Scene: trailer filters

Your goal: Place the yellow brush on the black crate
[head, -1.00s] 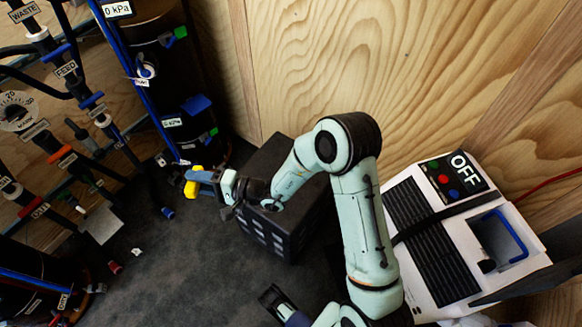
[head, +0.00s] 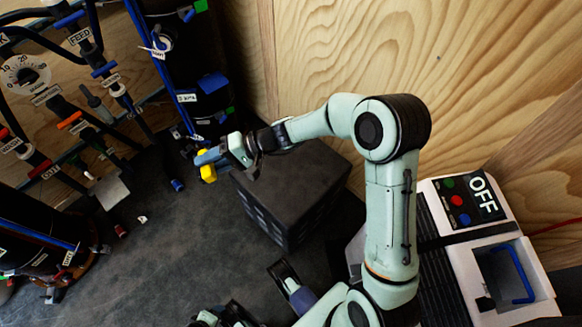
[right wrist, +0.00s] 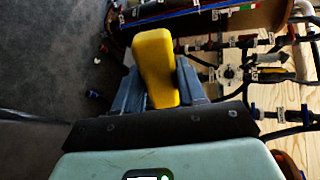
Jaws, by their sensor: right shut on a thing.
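The yellow brush (head: 208,174) is held by my right gripper (head: 207,158), whose fingers are shut on it. The right wrist view shows the yellow brush (right wrist: 156,65) between the two blue-grey fingers (right wrist: 158,88). The black crate (head: 290,187) stands on the dark floor in the head view, with a flat top and slotted sides. The brush is just left of the crate's left corner in the picture, and its height over the floor is hard to judge. My right forearm passes over the crate's far edge. Dark parts at the bottom edge may belong to my left gripper (head: 236,313); its jaws are unclear.
A rack of hoses and valves (head: 75,120) and dark cylinders (head: 185,70) stand on the left. A white unit marked OFF (head: 510,265) is on the right. Wooden walls (head: 350,50) close the back. The floor (head: 190,240) left of the crate is mostly clear.

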